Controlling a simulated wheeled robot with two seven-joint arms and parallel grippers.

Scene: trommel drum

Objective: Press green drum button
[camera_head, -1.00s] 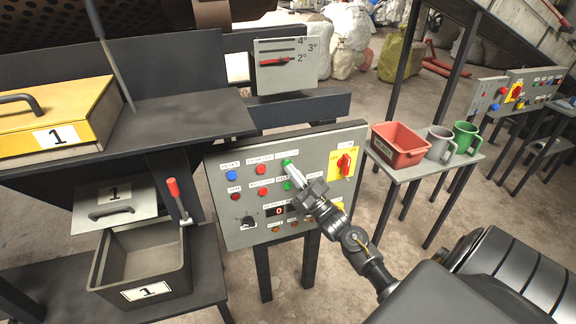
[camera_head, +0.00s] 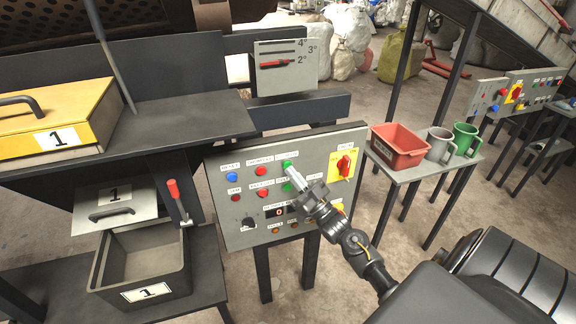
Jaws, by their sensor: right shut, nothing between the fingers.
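The grey control panel (camera_head: 240,210) stands upright in the middle of the head view. A green button (camera_head: 286,164) is at the top of its button rows, with a label above it. A second green button (camera_head: 287,187) sits just below, beside my fingertips. My right gripper (camera_head: 292,172) is shut and empty. Its tips are in front of the panel, just below the upper green button and not covering it. I cannot tell whether the tips touch the panel. My left gripper is out of view.
Blue and red buttons sit left of the green ones; a red rotary switch (camera_head: 344,165) on a yellow plate is to the right. A side table holds a red bin (camera_head: 398,146) and two mugs. A yellow box (camera_head: 62,118) and a grey bin (camera_head: 143,262) stand left.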

